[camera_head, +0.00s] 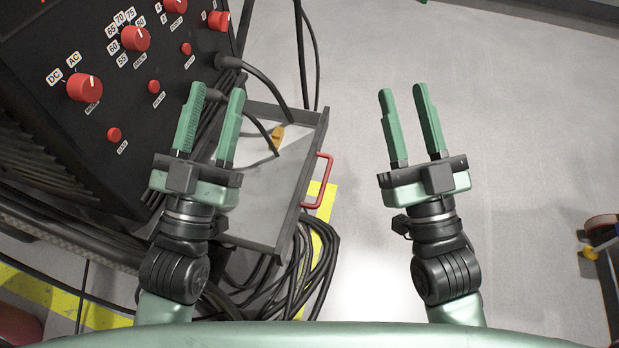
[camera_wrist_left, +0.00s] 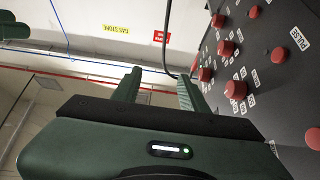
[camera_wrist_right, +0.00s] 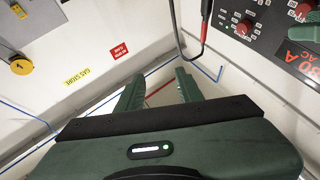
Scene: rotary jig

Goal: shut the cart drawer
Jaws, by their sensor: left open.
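The cart drawer (camera_head: 258,226) stands pulled out below the black control panel, a grey open tray with a red handle (camera_head: 318,182) on its right side. A yellow-orange tag or clip (camera_head: 278,137) and dark cables lie in or across it. My left gripper (camera_head: 213,93) is open and empty, above the drawer and in front of the panel; it hides part of the drawer. It also shows in the left wrist view (camera_wrist_left: 158,80). My right gripper (camera_head: 402,93) is open and empty, to the right of the red handle and apart from it. It shows in the right wrist view (camera_wrist_right: 158,80).
The black panel (camera_head: 60,50) with several red knobs fills the upper left. Coiled black cables (camera_head: 300,275) hang or lie below the drawer. The grey floor (camera_head: 520,120) to the right is clear, except for a wheeled item (camera_head: 602,228) at the right edge.

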